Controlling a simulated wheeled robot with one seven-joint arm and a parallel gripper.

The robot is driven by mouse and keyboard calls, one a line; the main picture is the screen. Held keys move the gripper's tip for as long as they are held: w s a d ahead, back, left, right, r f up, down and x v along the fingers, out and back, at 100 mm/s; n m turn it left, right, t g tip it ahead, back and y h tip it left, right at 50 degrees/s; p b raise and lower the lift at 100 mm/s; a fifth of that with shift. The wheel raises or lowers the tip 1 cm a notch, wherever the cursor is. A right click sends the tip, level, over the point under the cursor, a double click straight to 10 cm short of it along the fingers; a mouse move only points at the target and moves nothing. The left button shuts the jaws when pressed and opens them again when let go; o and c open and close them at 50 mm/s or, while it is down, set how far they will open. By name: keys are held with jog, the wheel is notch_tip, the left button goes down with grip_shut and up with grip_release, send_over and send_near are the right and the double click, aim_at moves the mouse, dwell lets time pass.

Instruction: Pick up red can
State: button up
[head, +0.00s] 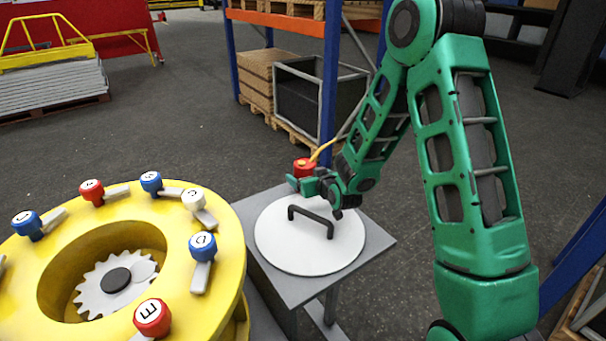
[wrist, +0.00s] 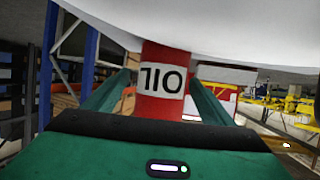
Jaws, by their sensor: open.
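The red can (head: 306,167), with a yellow spout, stands at the far side of a white round disc (head: 300,255) in the head view. Its lower part is hidden behind my gripper (head: 304,183). In the wrist view, which appears upside down, the red can (wrist: 162,85) shows a white label with black characters. There my gripper (wrist: 165,82) is open, with one green finger on each side of the can. Gaps seem to show between fingers and can, but I cannot tell whether either finger touches it.
A black handle (head: 312,220) rises from the disc near my gripper. The disc lies on a grey table (head: 379,241). A yellow ring (head: 75,215) with several red, blue and white knobs stands at left. A blue-post shelf (head: 330,80) stands behind.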

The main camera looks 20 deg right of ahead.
jog(key=shift+w+a+f, duration=0.15)
jog(key=shift+w+f, duration=0.15)
jog(key=shift+w, duration=0.15)
jog(key=shift+w+a, duration=0.15)
jog(key=shift+a, duration=0.1)
jog(key=shift+d, duration=0.15)
jog(key=c, duration=1.3)
jog(key=shift+o, duration=0.2)
jog(key=shift+r, duration=0.15)
